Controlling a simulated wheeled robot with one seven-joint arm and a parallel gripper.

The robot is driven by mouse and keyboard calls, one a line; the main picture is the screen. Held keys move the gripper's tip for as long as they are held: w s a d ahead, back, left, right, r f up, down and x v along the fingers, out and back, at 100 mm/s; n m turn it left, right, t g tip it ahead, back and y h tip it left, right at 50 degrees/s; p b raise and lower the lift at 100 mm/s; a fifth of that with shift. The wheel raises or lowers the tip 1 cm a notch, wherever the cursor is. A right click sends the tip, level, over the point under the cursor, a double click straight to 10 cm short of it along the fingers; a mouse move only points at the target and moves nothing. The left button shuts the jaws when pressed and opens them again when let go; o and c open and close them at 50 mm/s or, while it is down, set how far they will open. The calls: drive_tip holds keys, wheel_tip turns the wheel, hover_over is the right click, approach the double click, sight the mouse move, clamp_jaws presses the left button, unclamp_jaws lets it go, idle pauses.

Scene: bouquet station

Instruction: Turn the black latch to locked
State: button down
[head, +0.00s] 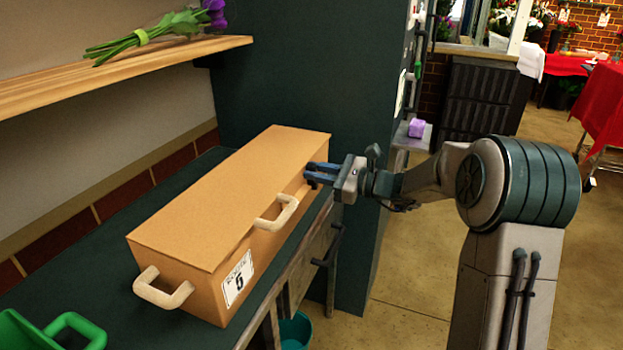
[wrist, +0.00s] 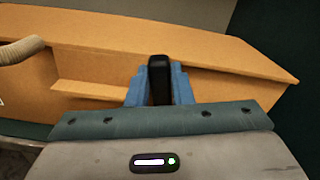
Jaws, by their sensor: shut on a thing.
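A long tan box (head: 215,190) with a closed lid stands on the dark green counter. My gripper (head: 312,174) is at the box's front side, near its far right end. In the wrist view my gripper (wrist: 160,85) has its blue fingers shut on the black latch (wrist: 159,75), which stands upright between them against the tan box (wrist: 100,60).
Pale handles sit on the box's front (head: 277,214) and near end (head: 160,290). A green container (head: 30,335) is at the lower left. A wooden shelf (head: 120,75) with purple flowers (head: 190,20) hangs above. A dark green panel (head: 290,90) stands behind the box.

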drive_tip(key=n+b, duration=0.5)
drive_tip(key=b, duration=0.2)
drive_tip(key=shift+s+a+f+n, duration=0.1)
drive_tip(key=shift+s+f+n, duration=0.2)
drive_tip(key=shift+s+n, duration=0.1)
drive_tip(key=c, duration=1.3)
unclamp_jaws()
